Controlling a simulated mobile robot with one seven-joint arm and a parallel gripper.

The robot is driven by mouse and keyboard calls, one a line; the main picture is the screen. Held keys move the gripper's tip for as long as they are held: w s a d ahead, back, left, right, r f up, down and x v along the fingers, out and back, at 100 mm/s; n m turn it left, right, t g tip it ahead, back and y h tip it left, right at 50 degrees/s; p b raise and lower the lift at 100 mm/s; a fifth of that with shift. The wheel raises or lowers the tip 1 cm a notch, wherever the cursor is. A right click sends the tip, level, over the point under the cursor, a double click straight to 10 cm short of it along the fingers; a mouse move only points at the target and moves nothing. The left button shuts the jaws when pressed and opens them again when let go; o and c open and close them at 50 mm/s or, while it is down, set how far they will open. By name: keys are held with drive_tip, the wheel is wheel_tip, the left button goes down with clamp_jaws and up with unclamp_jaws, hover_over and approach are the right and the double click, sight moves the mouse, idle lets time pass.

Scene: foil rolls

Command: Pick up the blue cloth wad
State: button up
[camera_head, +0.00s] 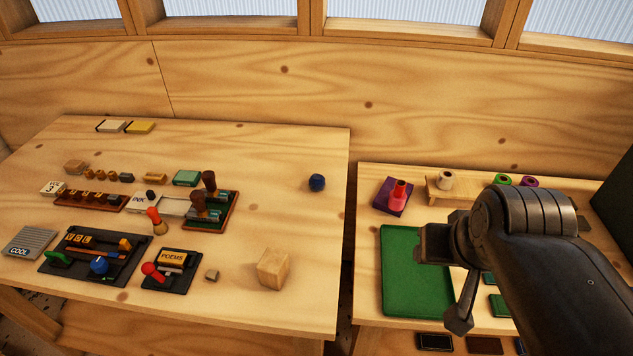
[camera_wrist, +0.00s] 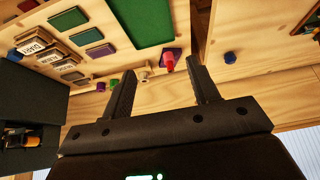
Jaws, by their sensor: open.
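The blue cloth wad (camera_head: 317,183) is a small, dark blue, roundish lump on the right part of the left table, near its right edge. It also shows in the wrist view (camera_wrist: 230,57), to the right of the fingers and beyond them. My gripper (camera_wrist: 160,70) is open, with nothing between its two dark fingers. In the head view my arm's end hangs over the right table, to the right of the wad and well apart from it. My arm hides part of the gripper there.
On the right table are a green mat (camera_head: 400,300), a red vase-like piece on a purple block (camera_head: 387,196) and a small wooden stand (camera_head: 437,189). A wooden cube (camera_head: 273,268) and stamp sets lie on the left table (camera_head: 270,145). A narrow gap parts the tables. The wad's surroundings are clear.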

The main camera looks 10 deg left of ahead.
drive_tip(key=shift+o, duration=0.9)
drive_tip(key=n+g+y, duration=0.2)
drive_tip(key=n, duration=0.4)
hover_over(317, 178)
drive_tip(key=s+d, duration=0.2)
drive_tip(key=s, duration=0.1)
wheel_tip(317, 178, down, 11)
drive_tip(key=x, duration=1)
drive_tip(key=shift+w+a, duration=0.15)
drive_tip(key=shift+a, duration=0.05)
drive_tip(key=shift+c, duration=0.6)
